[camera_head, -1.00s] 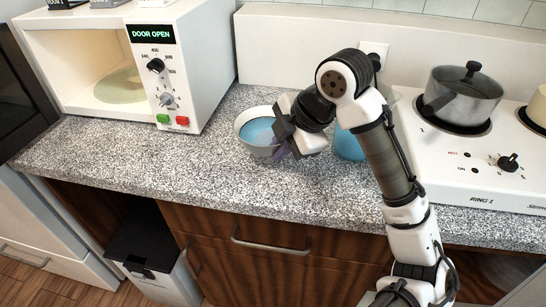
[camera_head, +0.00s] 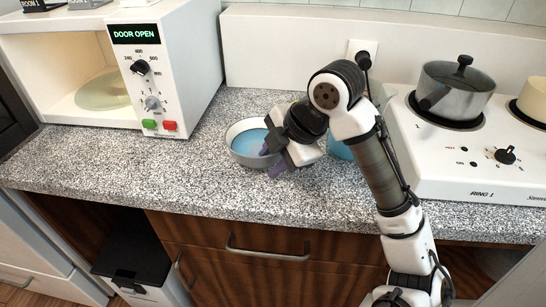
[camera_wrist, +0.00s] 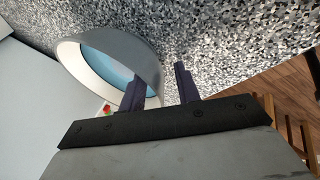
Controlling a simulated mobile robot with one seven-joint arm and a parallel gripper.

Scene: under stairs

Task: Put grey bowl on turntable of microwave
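The grey bowl (camera_head: 236,151), pale blue inside, stands on the speckled counter in front of the microwave's right side. In the wrist view its wall (camera_wrist: 150,70) shows at upper left. My gripper (camera_head: 272,158) is at the bowl's right edge, pointing down. In the wrist view its two dark fingers (camera_wrist: 160,85) are apart, one over the bowl's inside and one outside the wall. A gap shows between the wall and the outer finger. The microwave (camera_head: 185,60) is open and reads "DOOR OPEN". Its turntable (camera_head: 103,92) is a pale greenish disc inside, bare where visible.
A blue object (camera_head: 340,148) stands behind my arm, mostly hidden. A white hob (camera_head: 440,165) at right carries a lidded steel pot (camera_head: 456,90) and a cream pot (camera_head: 535,100). The counter (camera_head: 110,165) in front of the microwave is clear. A bin (camera_head: 135,265) stands below.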

